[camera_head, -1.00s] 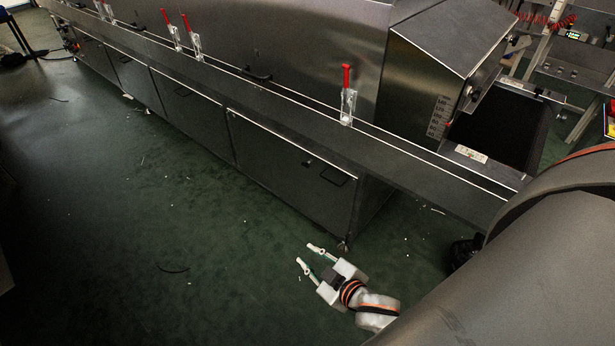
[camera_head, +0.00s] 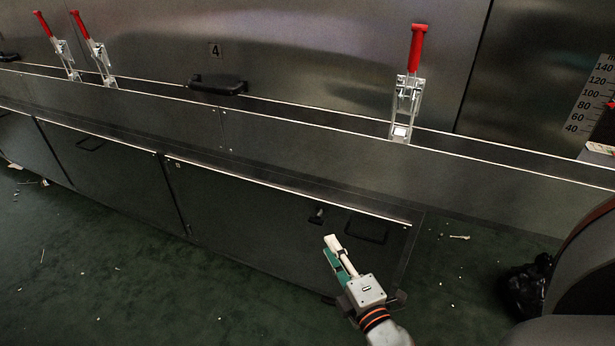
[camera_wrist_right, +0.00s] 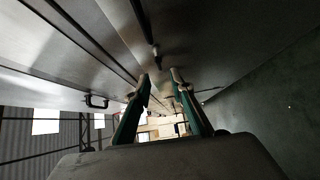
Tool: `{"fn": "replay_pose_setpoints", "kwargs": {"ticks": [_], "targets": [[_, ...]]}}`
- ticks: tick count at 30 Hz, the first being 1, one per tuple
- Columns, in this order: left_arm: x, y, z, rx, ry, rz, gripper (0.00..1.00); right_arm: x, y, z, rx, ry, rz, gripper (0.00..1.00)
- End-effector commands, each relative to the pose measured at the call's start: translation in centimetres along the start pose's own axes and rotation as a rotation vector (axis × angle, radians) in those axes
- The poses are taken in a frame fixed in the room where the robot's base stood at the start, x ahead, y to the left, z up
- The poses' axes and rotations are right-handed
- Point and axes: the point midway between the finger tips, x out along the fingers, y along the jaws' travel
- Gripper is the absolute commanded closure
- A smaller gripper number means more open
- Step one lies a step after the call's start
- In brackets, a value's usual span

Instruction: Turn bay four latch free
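A toggle latch with an upright red handle (camera_head: 408,85) stands on the dryer's side ledge, right of the panel numbered 4 (camera_head: 215,50). Two more red-handled latches, a right one (camera_head: 95,45) and a left one (camera_head: 58,45), stand close together left of that number. I cannot tell which latches belong to bay four. My right gripper (camera_head: 330,245) is low in front of the lower cabinet door, below and left of the right-hand latch, touching no latch. In the right wrist view its two fingers (camera_wrist_right: 160,79) are apart and empty. My left gripper is out of view.
A black bar handle (camera_head: 217,85) is on the panel under the number 4. A long metal ledge (camera_head: 300,140) runs along the dryer above cabinet doors (camera_head: 260,215). A black bag (camera_head: 527,285) lies on the floor at right. Green floor (camera_head: 100,265) is open at front left.

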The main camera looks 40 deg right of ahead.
Motion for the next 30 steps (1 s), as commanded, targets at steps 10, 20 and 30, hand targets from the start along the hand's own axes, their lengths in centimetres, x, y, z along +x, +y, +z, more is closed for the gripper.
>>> {"fn": "replay_pose_setpoints", "kwargs": {"ticks": [10, 20, 30], "targets": [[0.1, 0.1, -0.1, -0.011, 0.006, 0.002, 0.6, 4.5, 0.3, 0.0, -0.006, -0.003, 0.011, 0.77], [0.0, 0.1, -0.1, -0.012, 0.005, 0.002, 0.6, 7.7, 0.2, 0.0, -0.007, -0.001, 0.007, 0.77], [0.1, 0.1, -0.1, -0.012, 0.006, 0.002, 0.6, 7.9, 0.2, 0.0, -0.007, -0.001, 0.007, 0.9]]}}
